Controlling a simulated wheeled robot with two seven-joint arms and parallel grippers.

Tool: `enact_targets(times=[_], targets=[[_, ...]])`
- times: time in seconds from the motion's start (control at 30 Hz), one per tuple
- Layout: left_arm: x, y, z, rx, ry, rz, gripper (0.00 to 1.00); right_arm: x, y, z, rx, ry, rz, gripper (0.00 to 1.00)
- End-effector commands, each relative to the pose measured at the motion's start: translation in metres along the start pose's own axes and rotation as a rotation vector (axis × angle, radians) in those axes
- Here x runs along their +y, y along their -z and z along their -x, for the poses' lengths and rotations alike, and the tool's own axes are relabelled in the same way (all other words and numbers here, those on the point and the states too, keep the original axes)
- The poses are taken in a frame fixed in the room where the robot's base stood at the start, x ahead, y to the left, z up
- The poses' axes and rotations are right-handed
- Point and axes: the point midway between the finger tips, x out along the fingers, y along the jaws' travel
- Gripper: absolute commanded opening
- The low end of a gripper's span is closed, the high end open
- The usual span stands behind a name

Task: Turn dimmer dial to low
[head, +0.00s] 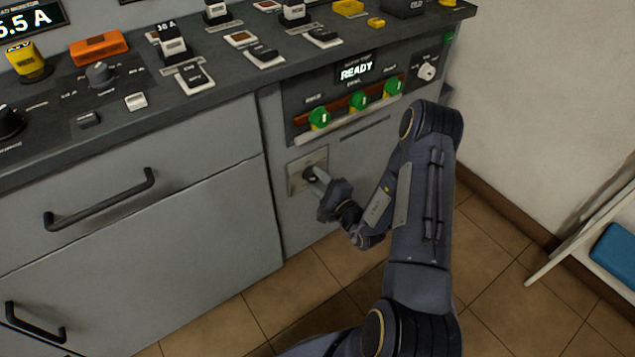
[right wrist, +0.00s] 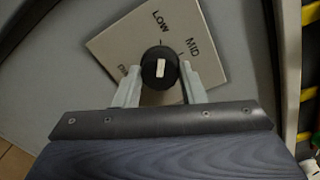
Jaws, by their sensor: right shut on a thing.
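The dimmer dial (right wrist: 159,66) is a round black knob with a white mark. It sits on a square beige plate (right wrist: 122,44) marked LOW and MID, with a third label partly hidden at the left. The white mark runs roughly up and down in the right wrist view, in line with the tick near LOW. In the head view the plate (head: 296,176) is on the grey cabinet front and the dial is partly hidden. My right gripper (right wrist: 160,84) is shut on the dial, one finger on each side. It also shows in the head view (head: 318,178). My left gripper is out of view.
Above the plate is a panel with a READY display (head: 356,71) and several green knobs (head: 319,117). The counter (head: 215,80) holds several switches. A drawer handle (head: 100,203) sticks out at left. Tiled floor (head: 500,265) is open at right, beside a white stand.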

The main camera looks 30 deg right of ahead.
Motion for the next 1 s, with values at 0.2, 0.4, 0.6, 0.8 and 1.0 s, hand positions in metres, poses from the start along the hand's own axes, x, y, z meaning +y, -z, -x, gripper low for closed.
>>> enact_targets(times=[0.2, 0.4, 0.6, 0.8, 1.0], targets=[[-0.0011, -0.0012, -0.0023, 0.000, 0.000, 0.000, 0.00, 0.0013, 0.0008, 0.0007, 0.005, -0.004, 0.082, 0.14], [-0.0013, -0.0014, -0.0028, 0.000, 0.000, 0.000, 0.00, 0.0012, 0.0008, 0.0009, 0.007, -0.004, 0.113, 0.14], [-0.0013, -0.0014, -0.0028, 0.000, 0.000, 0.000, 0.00, 0.0012, 0.0009, 0.0010, 0.007, -0.005, 0.119, 0.14], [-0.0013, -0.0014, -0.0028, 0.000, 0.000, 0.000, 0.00, 0.0013, 0.0009, 0.0011, 0.007, -0.005, 0.118, 0.14], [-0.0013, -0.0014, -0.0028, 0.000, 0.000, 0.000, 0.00, 0.0009, 0.0005, 0.0007, 0.005, -0.003, 0.117, 0.58]])
